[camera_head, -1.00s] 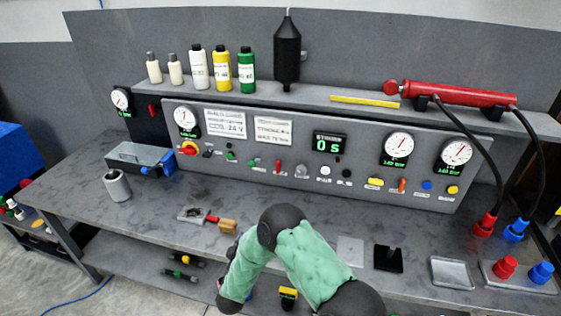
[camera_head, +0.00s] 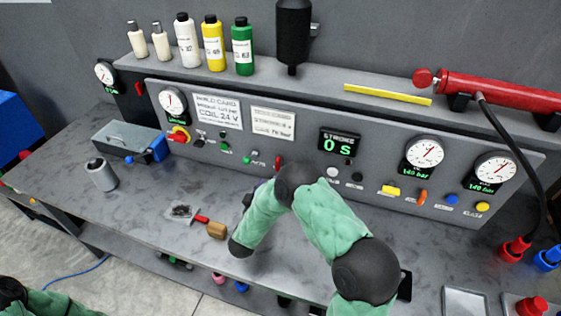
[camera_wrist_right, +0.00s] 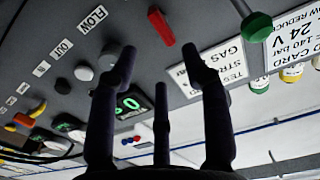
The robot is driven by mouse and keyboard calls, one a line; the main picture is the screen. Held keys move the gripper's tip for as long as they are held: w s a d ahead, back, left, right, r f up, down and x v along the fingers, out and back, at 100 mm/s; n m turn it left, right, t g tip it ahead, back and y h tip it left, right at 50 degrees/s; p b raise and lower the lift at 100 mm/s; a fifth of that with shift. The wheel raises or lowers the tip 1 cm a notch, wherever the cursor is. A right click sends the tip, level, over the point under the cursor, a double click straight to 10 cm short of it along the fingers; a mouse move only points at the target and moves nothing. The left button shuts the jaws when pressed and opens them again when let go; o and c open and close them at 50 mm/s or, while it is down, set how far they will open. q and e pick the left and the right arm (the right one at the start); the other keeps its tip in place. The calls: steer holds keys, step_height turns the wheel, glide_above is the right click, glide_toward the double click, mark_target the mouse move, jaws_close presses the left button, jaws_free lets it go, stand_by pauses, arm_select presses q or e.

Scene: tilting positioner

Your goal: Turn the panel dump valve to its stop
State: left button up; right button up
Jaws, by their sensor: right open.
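The grey control panel (camera_head: 205,158) stands at the back of the bench, with several levers and knobs along its lower edge. I cannot read which one is labelled as the dump valve. A red lever (camera_head: 278,163) and an orange lever (camera_head: 422,197) stand on it, with a yellow handle (camera_head: 390,190) between white and orange controls. In the right wrist view, the red lever (camera_wrist_right: 160,27) lies beyond my right gripper (camera_wrist_right: 160,62), which is open, empty and apart from it. A grey knob (camera_wrist_right: 110,55) is beside one fingertip. My arm hides most of this gripper in the head view.
The stroke display (camera_head: 339,144) reads 0 s. Two right gauges (camera_head: 424,153) show 140 bar. Bottles (camera_head: 213,44) and a red cylinder (camera_head: 500,90) occupy the shelf.

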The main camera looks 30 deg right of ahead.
steer(key=x, duration=1)
steer(key=shift+s, duration=0.1)
jaws_close()
